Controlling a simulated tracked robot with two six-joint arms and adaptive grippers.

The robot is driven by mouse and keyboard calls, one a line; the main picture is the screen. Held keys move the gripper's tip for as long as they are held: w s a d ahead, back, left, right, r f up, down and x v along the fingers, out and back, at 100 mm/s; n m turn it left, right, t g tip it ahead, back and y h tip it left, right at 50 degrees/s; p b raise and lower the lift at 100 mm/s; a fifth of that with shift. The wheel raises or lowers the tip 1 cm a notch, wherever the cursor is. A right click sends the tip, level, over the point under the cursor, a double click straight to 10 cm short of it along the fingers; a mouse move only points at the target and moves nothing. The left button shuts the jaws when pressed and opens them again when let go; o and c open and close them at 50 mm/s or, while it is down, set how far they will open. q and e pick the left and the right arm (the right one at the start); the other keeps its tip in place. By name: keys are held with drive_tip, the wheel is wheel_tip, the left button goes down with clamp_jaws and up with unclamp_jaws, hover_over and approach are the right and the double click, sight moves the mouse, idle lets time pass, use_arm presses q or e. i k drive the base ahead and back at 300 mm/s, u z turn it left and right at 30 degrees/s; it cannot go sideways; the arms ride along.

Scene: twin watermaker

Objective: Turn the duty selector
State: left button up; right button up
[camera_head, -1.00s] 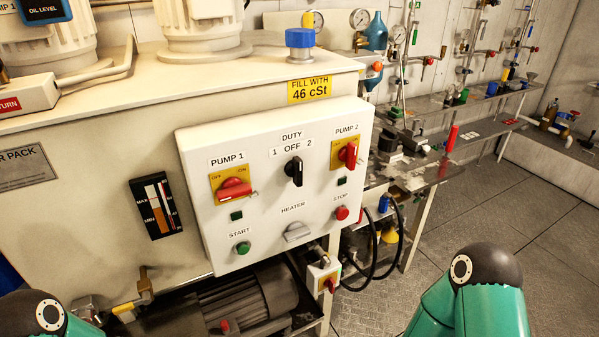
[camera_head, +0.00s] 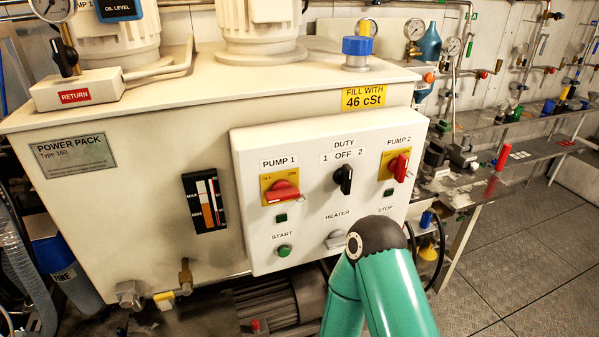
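The duty selector (camera_head: 344,179) is a black rotary knob on the white control panel (camera_head: 243,225). It sits under the label DUTY, 1 OFF 2, and stands about upright at OFF. A green and black link of my arm shows at the lower right, in front of the panel's lower right corner. It covers the area under the STOP label. Neither of my grippers shows in this view.
Red rotary switches for pump 1 (camera_head: 284,192) and pump 2 (camera_head: 400,166) flank the selector. A green start button (camera_head: 284,251) and a heater switch (camera_head: 337,240) are below. The panel is on a cream power pack tank (camera_head: 110,215). A workbench stands at the right.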

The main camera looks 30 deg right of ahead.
sight(343, 176)
drive_tip(key=u, duration=0.05)
drive_tip(key=k, duration=1.1)
drive_tip(key=z, duration=0.45)
drive_tip(key=i, duration=1.05)
drive_tip(key=z, duration=0.05)
